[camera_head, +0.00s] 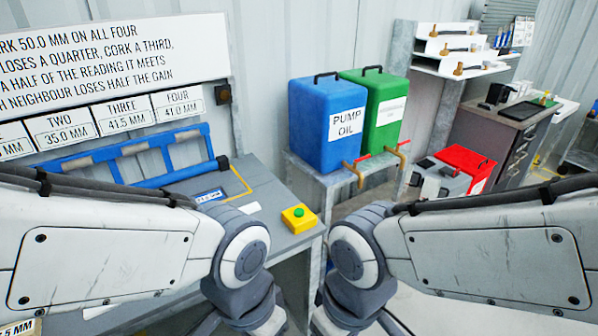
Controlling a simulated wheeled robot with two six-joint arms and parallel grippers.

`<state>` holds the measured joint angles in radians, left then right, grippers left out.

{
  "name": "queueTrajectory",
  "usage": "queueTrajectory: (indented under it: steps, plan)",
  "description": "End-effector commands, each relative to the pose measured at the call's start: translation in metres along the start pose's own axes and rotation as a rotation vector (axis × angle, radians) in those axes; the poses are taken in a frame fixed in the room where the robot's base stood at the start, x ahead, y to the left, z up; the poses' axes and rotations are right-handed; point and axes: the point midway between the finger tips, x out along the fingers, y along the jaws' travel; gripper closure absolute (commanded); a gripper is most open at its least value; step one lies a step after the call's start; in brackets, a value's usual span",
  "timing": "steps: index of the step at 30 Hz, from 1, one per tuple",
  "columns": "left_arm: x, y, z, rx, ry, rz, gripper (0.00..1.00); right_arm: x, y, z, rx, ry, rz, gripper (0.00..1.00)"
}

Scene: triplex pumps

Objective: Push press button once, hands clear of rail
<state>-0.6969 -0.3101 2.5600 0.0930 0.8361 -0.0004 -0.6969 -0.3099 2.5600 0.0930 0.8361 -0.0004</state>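The press button is a green button on a yellow box (299,218), near the front right corner of the grey bench (262,185). Nothing covers it. The rail appears to be the blue frame (150,165) along the back of the bench, with several openings. My arms come in from the left and right, and their elbow joints meet near the lower middle, in front of the bench. Their lower links run down out of the picture. Neither gripper shows, so I cannot tell their state.
A wall sign (100,60) with readings hangs above the rail. A blue pump oil tank (325,125) and a green tank (382,105) stand on a stand right of the bench. My arms hide much of the foreground.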

Motion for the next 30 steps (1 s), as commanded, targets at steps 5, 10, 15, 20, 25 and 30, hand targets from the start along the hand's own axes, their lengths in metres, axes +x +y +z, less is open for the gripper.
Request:
queueTrajectory:
  steps: [5, 10, 15, 20, 25, 30]
  plan:
    - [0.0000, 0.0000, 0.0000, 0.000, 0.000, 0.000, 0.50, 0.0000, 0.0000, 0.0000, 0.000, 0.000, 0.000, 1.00]
    - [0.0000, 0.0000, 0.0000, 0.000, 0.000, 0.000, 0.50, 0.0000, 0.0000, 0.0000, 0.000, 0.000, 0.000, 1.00]
    - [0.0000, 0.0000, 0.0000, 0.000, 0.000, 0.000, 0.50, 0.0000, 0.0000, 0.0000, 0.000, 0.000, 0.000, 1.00]
    - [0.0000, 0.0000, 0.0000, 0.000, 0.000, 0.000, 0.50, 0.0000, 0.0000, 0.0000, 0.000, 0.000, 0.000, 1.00]
    - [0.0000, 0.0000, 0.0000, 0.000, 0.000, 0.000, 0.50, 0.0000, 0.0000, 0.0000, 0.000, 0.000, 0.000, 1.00]
    - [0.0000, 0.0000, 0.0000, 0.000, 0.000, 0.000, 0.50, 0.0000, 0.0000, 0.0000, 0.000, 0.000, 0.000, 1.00]
